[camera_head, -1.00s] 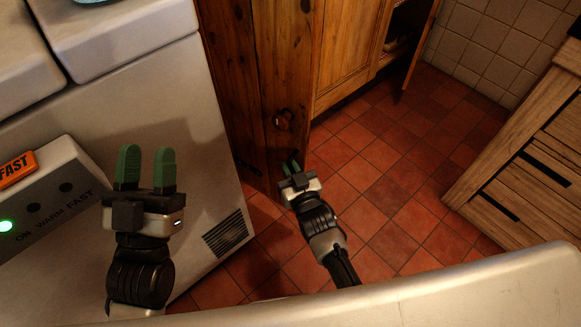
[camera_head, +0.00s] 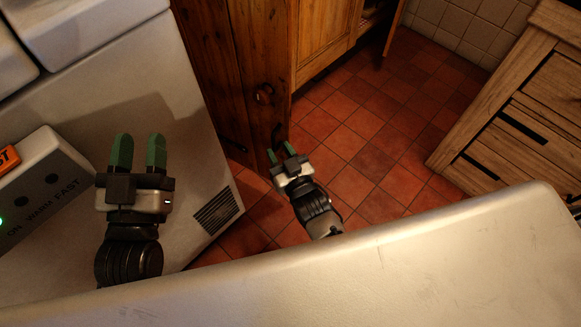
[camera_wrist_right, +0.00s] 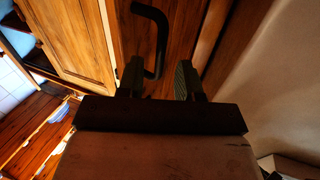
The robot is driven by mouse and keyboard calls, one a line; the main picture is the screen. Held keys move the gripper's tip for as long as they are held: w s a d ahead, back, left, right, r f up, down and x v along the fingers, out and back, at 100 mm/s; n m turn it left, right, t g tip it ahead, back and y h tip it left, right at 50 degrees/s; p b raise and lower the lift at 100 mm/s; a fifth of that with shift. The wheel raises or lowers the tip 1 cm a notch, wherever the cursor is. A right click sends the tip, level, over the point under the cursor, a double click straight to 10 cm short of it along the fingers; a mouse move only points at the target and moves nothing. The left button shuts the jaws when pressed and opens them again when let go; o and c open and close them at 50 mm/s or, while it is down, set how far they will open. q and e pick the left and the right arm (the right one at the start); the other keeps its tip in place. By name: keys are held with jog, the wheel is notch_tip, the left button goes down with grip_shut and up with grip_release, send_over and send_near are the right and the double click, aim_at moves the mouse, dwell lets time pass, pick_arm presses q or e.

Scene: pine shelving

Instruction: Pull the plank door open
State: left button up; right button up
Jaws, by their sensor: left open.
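In the right wrist view, a dark bent bar handle (camera_wrist_right: 161,32) stands on the wood ahead of my right gripper (camera_wrist_right: 160,75). The bar's lower end reaches between its two fingers, closer to the left one; I cannot tell if they touch. In the head view my right gripper (camera_head: 280,153) is low at the door, fingers apart. My left gripper (camera_head: 138,152) is open and empty in front of the white appliance, away from the door.
A white appliance (camera_head: 150,80) with a control box (camera_head: 45,180) stands left of the door. A pale wooden drawer unit (camera_head: 520,120) stands at right. Red tiled floor (camera_head: 350,150) lies clear between. A pale slab (camera_head: 400,260) fills the bottom foreground.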

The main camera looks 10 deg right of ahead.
pick_arm(q)
jog(key=shift+a+f+g+y+p, duration=0.15)
jog(key=shift+f+g+y+p, duration=0.15)
jog(key=shift+f+g, duration=0.6)
jog(key=shift+a+f+g+y+p, duration=0.2)
jog(key=shift+f+g+y, duration=0.1)
jog(key=shift+f+g, duration=0.55)
jog(key=shift+a+f+g+y+p, duration=0.15)
jog(key=shift+f+g+y+p, duration=0.15)
jog(key=shift+f+g, duration=0.6)
pick_arm(e)
jog(key=v, duration=0.7)
pick_arm(q)
jog(key=shift+f+t, duration=0.2)
jog(key=shift+t, duration=0.05)
